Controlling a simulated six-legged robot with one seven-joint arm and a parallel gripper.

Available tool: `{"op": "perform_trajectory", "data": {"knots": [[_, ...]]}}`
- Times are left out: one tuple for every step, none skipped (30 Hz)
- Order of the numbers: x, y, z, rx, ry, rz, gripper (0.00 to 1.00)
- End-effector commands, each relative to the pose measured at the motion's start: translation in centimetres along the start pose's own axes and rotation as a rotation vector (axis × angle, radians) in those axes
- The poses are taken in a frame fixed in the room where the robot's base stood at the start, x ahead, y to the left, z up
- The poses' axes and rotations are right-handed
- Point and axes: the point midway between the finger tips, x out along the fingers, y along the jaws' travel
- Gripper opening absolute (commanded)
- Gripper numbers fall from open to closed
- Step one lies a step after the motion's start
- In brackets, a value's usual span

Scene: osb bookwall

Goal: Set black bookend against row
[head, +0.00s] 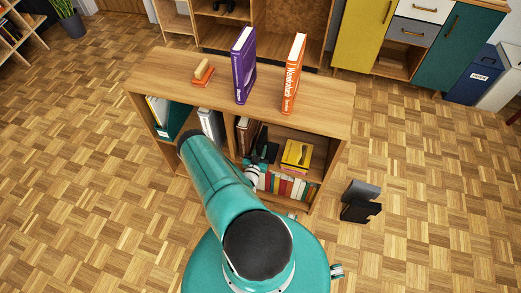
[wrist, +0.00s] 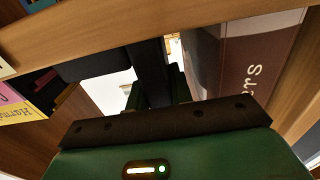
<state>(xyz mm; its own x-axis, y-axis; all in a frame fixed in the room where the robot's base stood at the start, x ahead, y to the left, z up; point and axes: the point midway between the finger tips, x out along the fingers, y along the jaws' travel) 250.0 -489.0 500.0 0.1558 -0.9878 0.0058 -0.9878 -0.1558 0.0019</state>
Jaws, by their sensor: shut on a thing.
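The black bookend (head: 268,151) is in the upper right compartment of the low wooden bookcase, between brown books on the left and a yellow book stack on the right. In the wrist view, its dark plate and upright (wrist: 95,66) show ahead of my gripper. The row of brown books (head: 243,134) stands at the left of that compartment. One brown spine (wrist: 240,65) is close on the right in the wrist view. A gap to the bookend seems to show there. My gripper (head: 252,175) is at the compartment front, shut on the bookend; its fingertips are largely hidden.
The yellow stack (head: 297,154) lies right of the bookend, above a lower row of books (head: 285,185). The wooden bookcase (head: 330,92) bears a purple book (head: 243,65) and an orange book (head: 293,75) on top. A dark L-shaped object (head: 361,200) rests on the floor at right.

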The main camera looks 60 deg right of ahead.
Motion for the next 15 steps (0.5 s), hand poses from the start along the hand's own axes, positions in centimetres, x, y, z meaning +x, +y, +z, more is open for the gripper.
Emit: {"op": "perform_trajectory", "data": {"knots": [[0.21,-0.08,-0.3,0.0,0.009,-0.001,0.0],[0.21,-0.08,-0.3,0.0,0.009,-0.001,0.0],[0.21,-0.08,-0.3,0.0,0.009,-0.001,0.26],[0.2,-0.08,-0.29,0.001,0.009,-0.001,0.32],[0.19,-0.08,-0.27,0.001,0.008,-0.001,0.37],[0.17,-0.08,-0.24,0.001,0.007,-0.001,0.45],[0.15,-0.07,-0.21,0.001,0.006,-0.001,0.47],[0.13,-0.06,-0.19,0.001,0.005,-0.001,0.47],[0.11,-0.05,-0.16,0.0,0.005,-0.001,0.47],[0.1,-0.05,-0.14,0.0,0.004,-0.001,0.47],[0.09,-0.04,-0.13,0.0,0.004,0.0,0.47],[0.08,-0.04,-0.11,0.0,0.003,0.0,0.47],[-0.16,0.05,0.25,0.0,-0.008,0.001,0.47],[-0.17,0.05,0.27,0.0,-0.008,0.001,0.47],[-0.22,0.05,0.26,0.0,-0.008,0.001,0.47]]}}
